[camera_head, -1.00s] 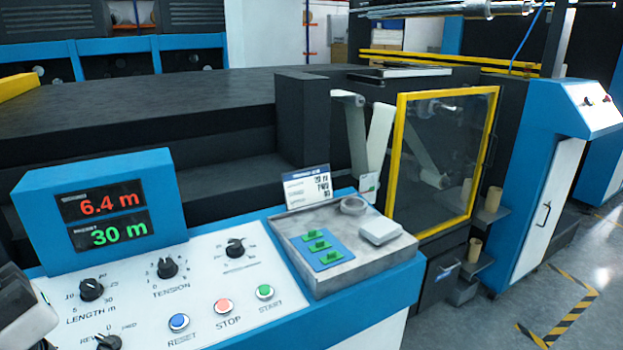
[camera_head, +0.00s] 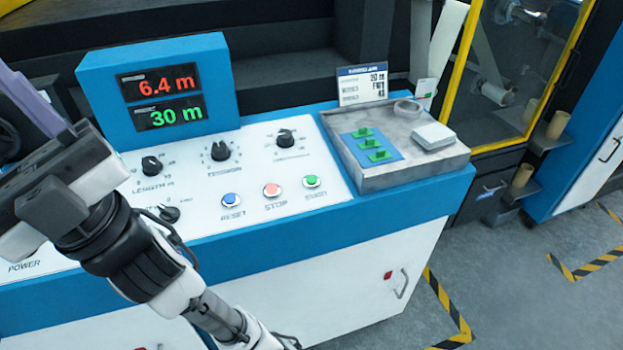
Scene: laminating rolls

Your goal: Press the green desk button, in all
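The green button (camera_head: 311,181), labelled like START, sits on the white sloping panel (camera_head: 330,207) of the blue desk. A red STOP button (camera_head: 272,190) and a blue RESET button (camera_head: 231,200) are in a row to its left. My gripper (camera_head: 60,190) is at the left of the view, above the panel's left part and well apart from the green button. Its fingertips cannot be made out, so I cannot tell whether it is open or shut. My arm hides part of the panel's lower left.
A display box (camera_head: 225,90) reads 6.4 m and 30 m. Several black knobs (camera_head: 220,151) stand behind the buttons. A grey tray (camera_head: 400,181) right of the panel holds a blue pad (camera_head: 390,153) with green pieces, a ring (camera_head: 407,107) and a pale block (camera_head: 434,136).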

